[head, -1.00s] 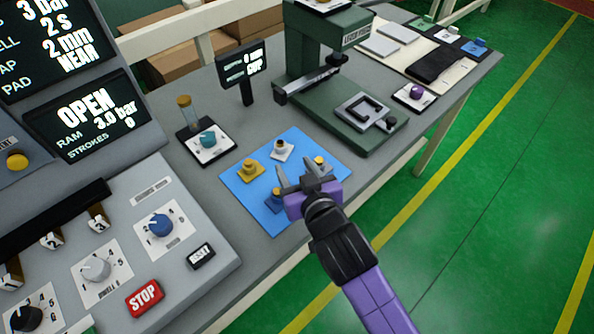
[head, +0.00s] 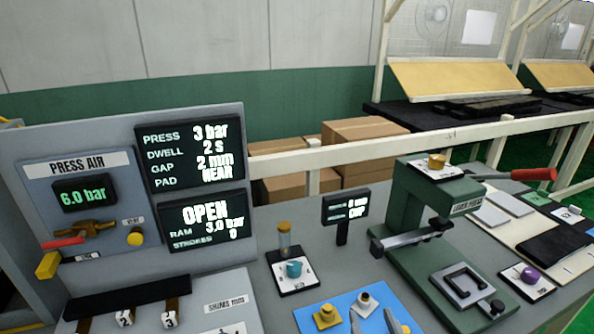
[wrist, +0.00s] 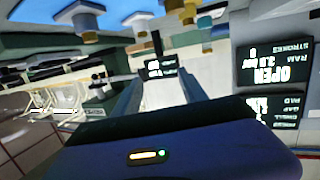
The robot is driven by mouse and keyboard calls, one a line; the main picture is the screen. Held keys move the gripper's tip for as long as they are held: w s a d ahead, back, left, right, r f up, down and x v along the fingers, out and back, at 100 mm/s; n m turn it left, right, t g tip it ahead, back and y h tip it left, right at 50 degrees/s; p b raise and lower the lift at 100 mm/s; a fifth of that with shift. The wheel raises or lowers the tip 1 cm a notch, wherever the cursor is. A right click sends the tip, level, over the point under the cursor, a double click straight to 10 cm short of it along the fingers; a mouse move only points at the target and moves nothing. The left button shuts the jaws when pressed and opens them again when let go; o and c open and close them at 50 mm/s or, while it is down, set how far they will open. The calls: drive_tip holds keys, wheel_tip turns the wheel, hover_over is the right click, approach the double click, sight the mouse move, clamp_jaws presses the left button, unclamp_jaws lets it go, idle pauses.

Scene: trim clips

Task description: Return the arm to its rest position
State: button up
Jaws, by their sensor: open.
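My gripper shows its two fingers apart and empty in the wrist view (wrist: 160,82). In the head view only its fingertips (head: 370,321) show at the bottom edge, in front of the blue mat (head: 309,318). The rest of my arm is out of the head view. On the mat stand a yellow clip (head: 326,316) and a white-based clip (head: 365,303); other pieces there are cut off or partly hidden. In the wrist view the scene is upside down, with the mat and several clips along the top.
A green lever press (head: 420,215) with a red-handled lever stands right of the mat. Cardboard boxes (head: 362,140) lie beyond the rail.

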drive_tip(key=s+d, duration=0.2)
drive_tip(key=s, duration=1.5)
drive_tip(key=s+d+f+g, duration=0.1)
drive_tip(key=s+d, duration=0.1)
drive_tip(key=s, duration=1.4)
drive_tip(key=shift+s+d+f, duration=0.15)
drive_tip(key=shift+s+d, duration=0.25)
